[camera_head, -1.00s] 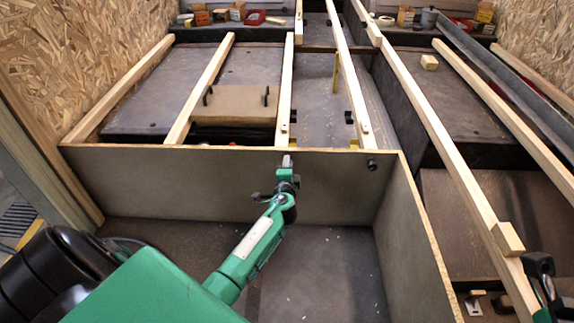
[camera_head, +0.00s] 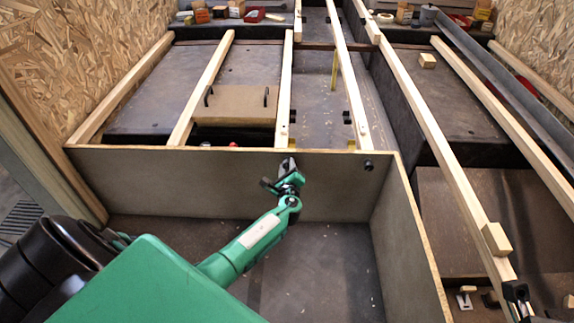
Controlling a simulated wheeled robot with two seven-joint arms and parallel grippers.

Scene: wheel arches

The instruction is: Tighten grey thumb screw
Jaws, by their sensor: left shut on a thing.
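My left gripper (camera_head: 288,170) reaches across to the upper edge of the grey-brown front panel (camera_head: 200,185), left of the panel's right corner. It is shut at the panel face. The grey thumb screw is hidden by the fingers there; only a small dark grey bit shows at the tips. A separate dark knob (camera_head: 368,165) sticks out of the same panel further right, with nothing touching it. My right gripper (camera_head: 516,292) shows only in part at the lower right, beside a wooden beam; its jaws are unclear.
Long pale wooden beams (camera_head: 287,85) run from the panel away to the back. A brown board with two black handles (camera_head: 235,104) lies between them. A side panel (camera_head: 405,225) closes the box on the right. The box floor (camera_head: 330,265) is bare around my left forearm.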

